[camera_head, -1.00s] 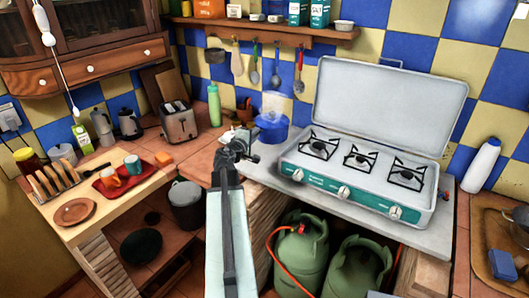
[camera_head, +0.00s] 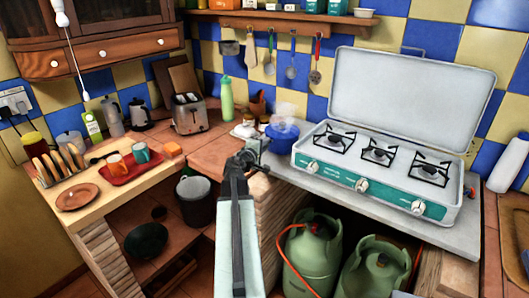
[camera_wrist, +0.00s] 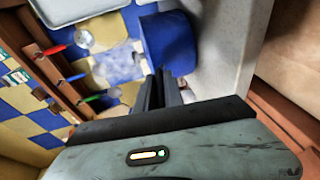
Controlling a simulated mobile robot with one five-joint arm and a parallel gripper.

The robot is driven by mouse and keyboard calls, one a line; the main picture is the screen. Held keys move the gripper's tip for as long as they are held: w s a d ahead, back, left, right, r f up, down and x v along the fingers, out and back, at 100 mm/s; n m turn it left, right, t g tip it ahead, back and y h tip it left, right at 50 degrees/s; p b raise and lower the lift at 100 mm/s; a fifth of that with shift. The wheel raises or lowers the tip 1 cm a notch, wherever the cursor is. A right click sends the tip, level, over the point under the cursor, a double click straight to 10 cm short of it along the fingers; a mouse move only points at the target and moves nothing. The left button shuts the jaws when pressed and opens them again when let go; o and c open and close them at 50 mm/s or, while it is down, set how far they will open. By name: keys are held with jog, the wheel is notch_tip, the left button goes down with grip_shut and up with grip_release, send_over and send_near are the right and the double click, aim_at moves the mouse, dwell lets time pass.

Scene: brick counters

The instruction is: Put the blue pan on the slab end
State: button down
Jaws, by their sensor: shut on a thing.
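The blue pan (camera_head: 282,134) is at the left end of the grey slab (camera_head: 275,169), just left of the stove, with a pale haze above it. In the wrist view the pan (camera_wrist: 166,42) is a blue round shape right beyond the fingers. My gripper (camera_head: 262,147) is shut on the pan at its near side; the fingers (camera_wrist: 161,80) hide the grasped part. I cannot tell whether the pan's base touches the slab or hangs just above it.
An open camping stove (camera_head: 376,165) with a raised lid stands right of the pan. A white pot (camera_head: 245,128), a green bottle (camera_head: 226,98) and a toaster (camera_head: 189,112) stand to the left. Utensils hang on the wall behind. Gas bottles (camera_head: 312,250) stand below the slab.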

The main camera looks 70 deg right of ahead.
jog(key=shift+f, duration=0.55)
jog(key=c, duration=1.5)
grip_release()
jog(key=shift+r, duration=0.1)
jog(key=shift+o, duration=0.2)
jog(key=shift+a+r, duration=0.2)
jog(key=a+p, duration=0.1)
jog(key=a, duration=0.5)
jog(key=shift+w+a+r, duration=0.35)
jog(key=shift+r, duration=0.1)
